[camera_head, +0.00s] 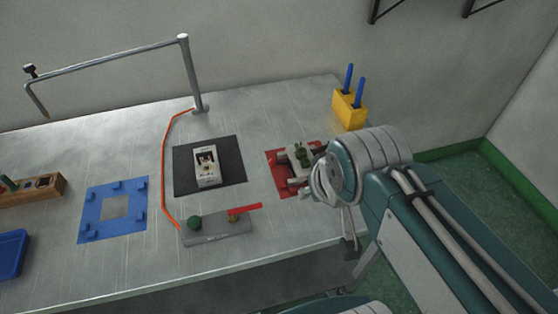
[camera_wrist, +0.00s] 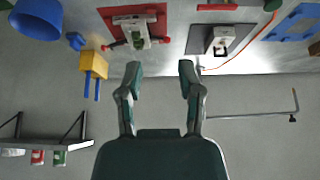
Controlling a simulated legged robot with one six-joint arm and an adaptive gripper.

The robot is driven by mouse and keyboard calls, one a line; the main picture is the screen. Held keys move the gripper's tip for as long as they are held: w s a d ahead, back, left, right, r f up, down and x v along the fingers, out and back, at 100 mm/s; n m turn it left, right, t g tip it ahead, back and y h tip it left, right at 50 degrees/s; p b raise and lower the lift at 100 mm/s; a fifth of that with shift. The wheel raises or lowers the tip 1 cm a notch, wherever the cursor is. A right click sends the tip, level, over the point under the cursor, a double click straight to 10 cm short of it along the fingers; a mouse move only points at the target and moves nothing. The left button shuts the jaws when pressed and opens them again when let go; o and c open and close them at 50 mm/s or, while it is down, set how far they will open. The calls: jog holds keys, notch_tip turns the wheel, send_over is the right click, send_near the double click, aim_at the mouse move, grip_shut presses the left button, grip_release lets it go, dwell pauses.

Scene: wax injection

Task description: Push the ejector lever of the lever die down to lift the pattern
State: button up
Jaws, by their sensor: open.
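The lever die (camera_head: 299,160) is a pale block with green parts on top, on a red mat (camera_head: 276,176) at the right of the bench. My arm hides part of its right side in the head view. In the wrist view the die (camera_wrist: 138,33) shows upside down, with small red-tipped parts at its sides. I cannot tell which of these is the ejector lever. My gripper (camera_wrist: 160,69) is open and empty, its two fingers spread toward the bench near the die, with no contact visible. In the head view its fingers are hidden behind the arm.
A pale block (camera_head: 207,177) sits on a black mat (camera_head: 181,184). In front is a grey plate (camera_head: 217,228) with a green knob and red lever. A yellow holder (camera_head: 349,115) with blue handles stands behind the die. A blue frame (camera_head: 98,217) lies left.

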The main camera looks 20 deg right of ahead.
jog(key=shift+d, duration=0.4)
jog(key=c, duration=0.4)
jog(key=shift+w+d, duration=0.1)
jog(key=shift+w, duration=0.1)
grip_shut()
jog(key=w+a+f+n+g, duration=0.2)
jog(key=w+n+g, duration=0.1)
jog(key=w+n, duration=0.9)
jog(key=w+a+f+n+g+h, duration=0.1)
jog(key=w+a+f+n+g, duration=0.1)
jog(key=w+f+n, duration=0.4)
jog(key=w+f, duration=0.3)
jog(key=w, duration=0.3)
jog(key=shift+w+f+g, duration=0.15)
jog(key=shift+w+g, duration=0.15)
jog(key=shift+w, duration=0.1)
